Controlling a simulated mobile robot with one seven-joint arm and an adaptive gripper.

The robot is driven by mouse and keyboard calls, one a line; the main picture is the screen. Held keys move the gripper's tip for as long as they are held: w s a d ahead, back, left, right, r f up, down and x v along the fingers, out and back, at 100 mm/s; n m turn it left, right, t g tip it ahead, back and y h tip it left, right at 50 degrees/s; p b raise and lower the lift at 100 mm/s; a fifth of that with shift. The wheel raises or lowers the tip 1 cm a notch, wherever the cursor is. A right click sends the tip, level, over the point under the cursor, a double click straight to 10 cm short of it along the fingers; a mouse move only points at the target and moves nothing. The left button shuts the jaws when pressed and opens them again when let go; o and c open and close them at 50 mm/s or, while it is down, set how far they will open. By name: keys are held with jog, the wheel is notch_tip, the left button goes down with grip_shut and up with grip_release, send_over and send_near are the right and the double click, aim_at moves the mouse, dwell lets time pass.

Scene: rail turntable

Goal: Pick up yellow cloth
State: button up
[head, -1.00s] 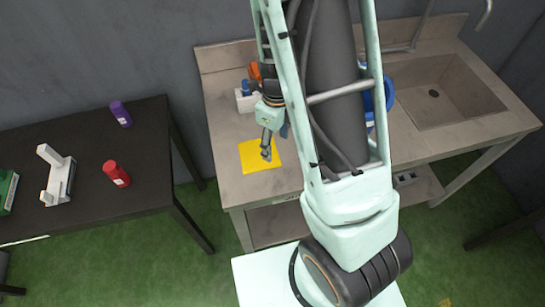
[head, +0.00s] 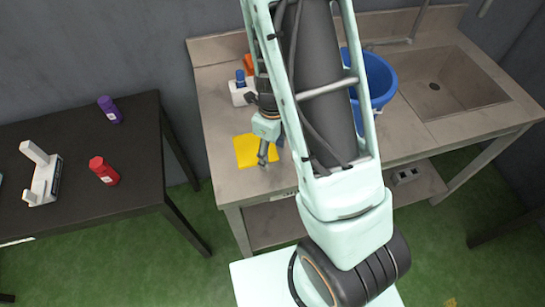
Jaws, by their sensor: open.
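The yellow cloth (head: 249,150) lies flat on the left part of the sink counter, near its front edge. My gripper (head: 263,160) points down over the cloth's right side and covers part of it. It is open with nothing seen between its fingers. I cannot tell how high its tips are above the cloth.
A white bottle with a blue cap (head: 241,92) and an orange item (head: 249,62) stand behind the cloth. A blue bucket (head: 378,85) stands right of my arm, beside the sink basin (head: 450,85). A black table (head: 130,150) at left holds a red bottle (head: 104,171) and a purple bottle (head: 109,110).

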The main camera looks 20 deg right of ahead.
jog(key=shift+f, duration=0.1)
jog(key=shift+f, duration=0.15)
jog(key=shift+s, duration=0.15)
jog(key=c, duration=0.8)
notch_tip(320, 180, up, 3)
jog(key=p, duration=0.3)
grip_shut()
notch_tip(320, 180, up, 9)
jog(key=p, duration=0.2)
jog(key=shift+p, duration=0.3)
